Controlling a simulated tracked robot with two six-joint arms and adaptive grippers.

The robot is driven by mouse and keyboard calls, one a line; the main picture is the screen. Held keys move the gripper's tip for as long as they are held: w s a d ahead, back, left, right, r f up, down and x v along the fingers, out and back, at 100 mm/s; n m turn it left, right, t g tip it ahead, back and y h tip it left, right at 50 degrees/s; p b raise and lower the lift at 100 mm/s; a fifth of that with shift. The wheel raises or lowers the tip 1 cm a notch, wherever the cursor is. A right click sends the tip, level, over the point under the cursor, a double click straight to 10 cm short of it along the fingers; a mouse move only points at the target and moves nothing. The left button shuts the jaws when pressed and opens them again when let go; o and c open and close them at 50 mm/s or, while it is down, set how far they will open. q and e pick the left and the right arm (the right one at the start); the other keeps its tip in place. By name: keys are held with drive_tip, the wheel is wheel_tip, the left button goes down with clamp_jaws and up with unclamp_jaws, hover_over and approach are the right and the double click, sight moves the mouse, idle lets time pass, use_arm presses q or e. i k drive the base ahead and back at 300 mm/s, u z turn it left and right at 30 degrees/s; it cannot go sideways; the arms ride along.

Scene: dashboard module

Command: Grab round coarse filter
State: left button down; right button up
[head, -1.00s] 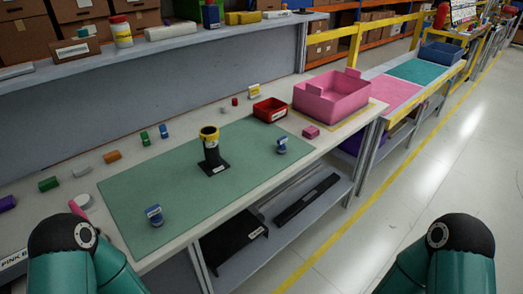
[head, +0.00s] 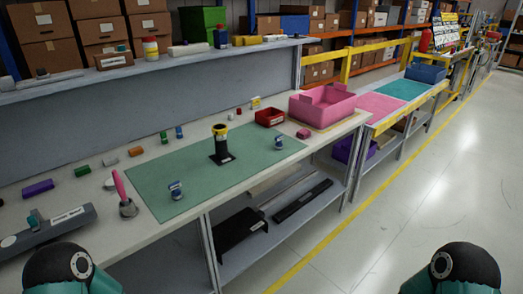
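No part in view can be told for sure as the round coarse filter. A black cylinder with a yellow rim (head: 220,142) stands upright on a black base on the green mat (head: 180,158). Two small blue-and-grey round parts are on the mat, one at its front left (head: 176,190) and one near its right end (head: 278,143). A small pale round piece (head: 110,184) lies on the bench left of the mat, partly behind a pink-handled tool in a metal holder (head: 126,204). Only my dark rounded arm joints show at the bottom; both grippers are out of view.
Small coloured blocks line the back of the bench. A red bin (head: 270,117) and a pink crate (head: 322,106) stand at its right end. A grey labelled device (head: 48,230) lies at the front left. The floor to the right is clear.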

sight(279, 145)
drive_tip(key=z, duration=0.35)
drive_tip(key=i, duration=1)
drive_tip(key=u, duration=2.2)
drive_tip(key=i, duration=0.2)
drive_tip(key=u, duration=1.6)
drive_tip(key=k, duration=0.9)
